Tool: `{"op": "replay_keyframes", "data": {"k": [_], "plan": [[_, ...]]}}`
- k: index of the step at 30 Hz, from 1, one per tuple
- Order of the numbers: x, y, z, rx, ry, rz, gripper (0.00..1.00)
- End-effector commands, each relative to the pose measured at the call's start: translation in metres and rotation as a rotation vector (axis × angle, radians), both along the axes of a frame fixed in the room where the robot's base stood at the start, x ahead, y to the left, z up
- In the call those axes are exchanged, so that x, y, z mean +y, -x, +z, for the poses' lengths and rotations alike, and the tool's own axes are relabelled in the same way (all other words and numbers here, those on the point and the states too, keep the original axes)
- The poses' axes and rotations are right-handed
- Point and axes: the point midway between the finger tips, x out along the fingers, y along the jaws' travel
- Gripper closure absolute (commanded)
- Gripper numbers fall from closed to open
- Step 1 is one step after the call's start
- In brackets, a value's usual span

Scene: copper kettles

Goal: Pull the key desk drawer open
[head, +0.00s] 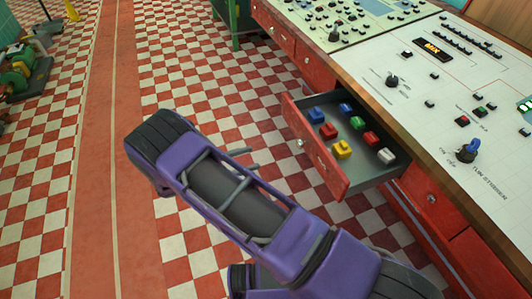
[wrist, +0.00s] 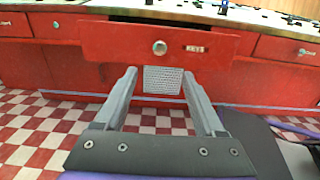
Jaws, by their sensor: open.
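The key desk drawer (head: 325,158) stands pulled out from the desk in the head view, with several coloured key blocks inside. Its red front, labelled KEYS, fills the upper middle of the wrist view (wrist: 115,42). The round metal knob (wrist: 160,47) is on that front and also shows in the head view (head: 300,143). My gripper (wrist: 160,73) is open, its two grey fingers apart and pointing towards the drawer. Nothing is held between them. The knob appears just above and between the fingertips, apart from them. In the head view my purple arm hides most of the gripper.
The control desk (head: 460,65) with knobs and buttons runs along the right. Other closed red drawers (wrist: 285,48) flank this one. A green stand (head: 235,25) is at the back. The checkered floor (head: 190,70) left of the drawer is clear.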

Motion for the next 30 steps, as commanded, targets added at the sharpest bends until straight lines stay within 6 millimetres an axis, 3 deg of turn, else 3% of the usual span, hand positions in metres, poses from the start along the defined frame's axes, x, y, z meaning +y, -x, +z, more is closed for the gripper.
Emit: {"op": "replay_keyframes", "data": {"k": [7, 24, 28, 30], "plan": [[0.023, 0.009, -0.001, 0.000, 0.000, 0.000, 0.29], [0.026, 0.009, 0.001, 0.000, -0.002, 0.001, 0.29], [0.033, -0.005, 0.013, -0.016, -0.055, 0.038, 0.29], [0.042, -0.023, 0.029, -0.034, -0.121, 0.085, 0.29]]}}
